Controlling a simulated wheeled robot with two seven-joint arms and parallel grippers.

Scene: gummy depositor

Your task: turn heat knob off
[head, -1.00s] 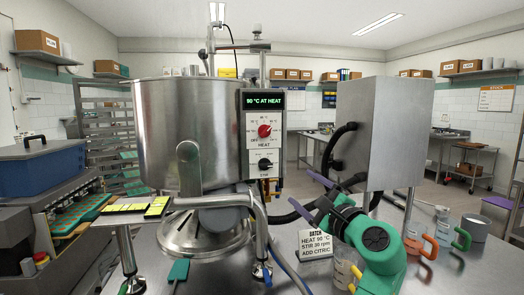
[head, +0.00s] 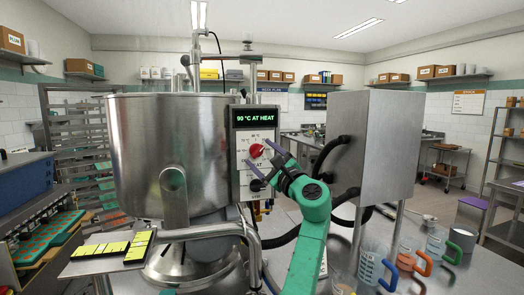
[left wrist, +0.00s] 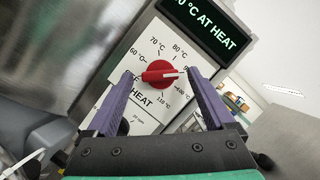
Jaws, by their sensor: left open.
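The red heat knob (head: 256,150) is on the white control panel (head: 242,152) of the steel kettle (head: 167,140). In the left wrist view the red knob (left wrist: 160,74) shows its grip bar lying nearly level, with the white mark towards the partly hidden 90 °C label. The display (head: 255,118) reads 90 °C AT HEAT. My left gripper (head: 259,162) is open in front of the panel. In the left wrist view its purple fingers (left wrist: 160,80) stand on either side of the knob, with gaps visible. Contact cannot be told. My right gripper is not in view.
A black lower knob (head: 257,185) is partly hidden by my gripper. A steel box (head: 372,145) with black hoses stands right of the panel. A tray of yellow pieces (head: 75,268) is at lower left. Coloured-handled jugs (head: 372,268) stand at lower right.

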